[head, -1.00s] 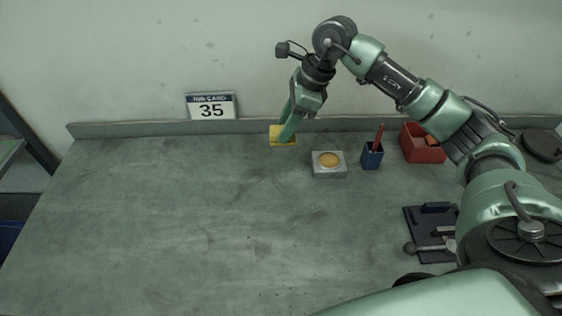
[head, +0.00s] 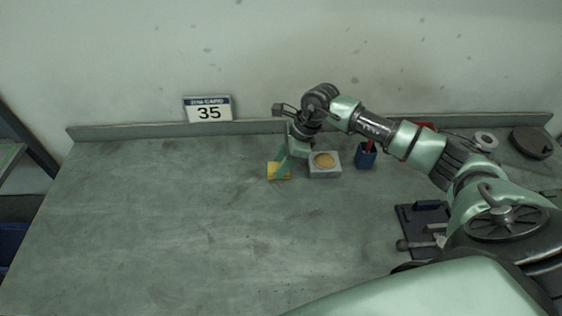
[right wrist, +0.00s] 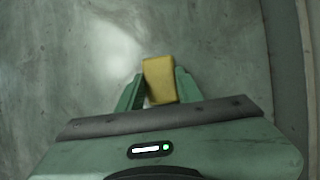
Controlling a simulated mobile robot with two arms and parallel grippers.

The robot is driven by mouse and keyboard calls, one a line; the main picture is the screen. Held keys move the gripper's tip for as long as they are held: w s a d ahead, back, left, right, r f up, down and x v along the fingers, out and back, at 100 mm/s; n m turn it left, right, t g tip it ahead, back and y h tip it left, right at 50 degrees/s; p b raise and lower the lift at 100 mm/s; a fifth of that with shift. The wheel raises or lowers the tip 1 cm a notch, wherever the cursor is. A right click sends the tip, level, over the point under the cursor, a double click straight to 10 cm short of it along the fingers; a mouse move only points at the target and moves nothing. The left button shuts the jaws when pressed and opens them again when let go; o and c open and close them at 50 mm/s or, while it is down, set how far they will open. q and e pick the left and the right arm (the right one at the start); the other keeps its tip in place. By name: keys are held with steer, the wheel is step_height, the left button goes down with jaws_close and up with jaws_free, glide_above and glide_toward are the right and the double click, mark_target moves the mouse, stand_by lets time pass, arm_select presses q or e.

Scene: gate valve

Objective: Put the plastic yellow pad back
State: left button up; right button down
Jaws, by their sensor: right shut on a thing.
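The yellow pad (head: 278,171) is at the fingertips of my right gripper (head: 284,164), over the back middle of the table. In the right wrist view the pad (right wrist: 159,79) stands out between the two green fingers of my right gripper (right wrist: 159,90), which is shut on it. The pad is just left of a grey block with a round tan top (head: 325,161). I cannot tell whether the pad touches the table. My left gripper is not in view.
A blue cup (head: 365,156) holding something red stands right of the grey block. A red bin (head: 424,128) is mostly hidden behind my arm. A dark board (head: 424,218) with tools lies at the right. The left and middle of the table (head: 160,220) are clear.

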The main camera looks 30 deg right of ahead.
steer(key=shift+f, duration=0.15)
steer(key=c, duration=0.9)
jaws_free()
steer(key=shift+c, duration=0.2)
